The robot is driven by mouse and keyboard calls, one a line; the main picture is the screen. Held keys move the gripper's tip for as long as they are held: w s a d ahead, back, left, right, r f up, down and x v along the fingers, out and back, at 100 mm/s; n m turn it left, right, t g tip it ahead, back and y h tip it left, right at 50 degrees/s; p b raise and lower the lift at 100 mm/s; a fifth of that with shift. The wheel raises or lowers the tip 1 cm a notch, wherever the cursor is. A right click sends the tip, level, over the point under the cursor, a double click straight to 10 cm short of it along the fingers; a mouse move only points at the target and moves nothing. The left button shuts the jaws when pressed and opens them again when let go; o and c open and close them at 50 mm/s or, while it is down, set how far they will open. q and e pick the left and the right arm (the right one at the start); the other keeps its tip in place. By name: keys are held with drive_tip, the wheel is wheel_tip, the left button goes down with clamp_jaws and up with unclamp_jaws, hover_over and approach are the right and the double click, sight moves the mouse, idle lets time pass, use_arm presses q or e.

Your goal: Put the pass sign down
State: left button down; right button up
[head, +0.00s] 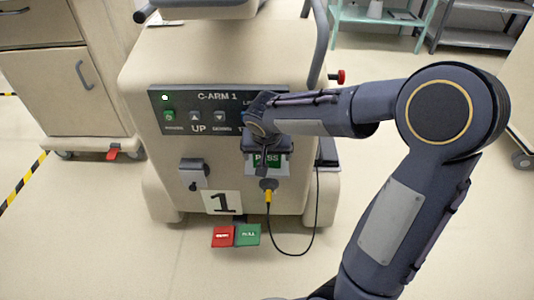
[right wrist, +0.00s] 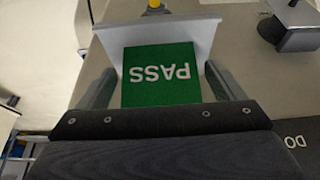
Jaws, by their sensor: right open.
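The pass sign (right wrist: 160,88) is a green plate with white PASS lettering, upside down in the right wrist view. It sits against a grey, lipped holder (right wrist: 207,38) on the cart's front. In the head view the green sign (head: 267,160) shows partly below my right gripper (head: 266,165). My right gripper is open, with one finger on each side of the sign; the right wrist view shows both fingers beside its edges. I cannot tell whether they touch it. My left gripper is not in view.
The beige C-ARM 1 cart (head: 165,60) has a control panel (head: 180,98), a grey box (head: 193,172) and a number 1 label (head: 221,202). A black cable (head: 317,215) loops beside it. Red (head: 222,236) and green (head: 247,235) plates lie low in front. A drawer cabinet (head: 50,90) stands left.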

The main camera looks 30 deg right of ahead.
drive_tip(key=shift+r+p, duration=0.4)
drive_tip(key=shift+r, duration=0.15)
drive_tip(key=p+v, duration=0.4)
drive_tip(key=v, duration=0.6)
drive_tip(key=s+a+n+t+y, duration=0.1)
drive_tip(key=s+a+n+y, duration=0.1)
drive_tip(key=s, duration=0.7)
drive_tip(key=s+a+f+n+y, duration=0.1)
drive_tip(key=s+a+n+y, duration=0.1)
drive_tip(key=s, duration=0.8)
drive_tip(key=shift+a+f+n+t+y, duration=0.35)
drive_tip(key=shift+a+y, duration=0.35)
drive_tip(key=shift+y, duration=0.4)
drive_tip(key=shift+r, duration=0.15)
wheel_tip(320, 180, up, 30)
drive_tip(key=p, duration=3)
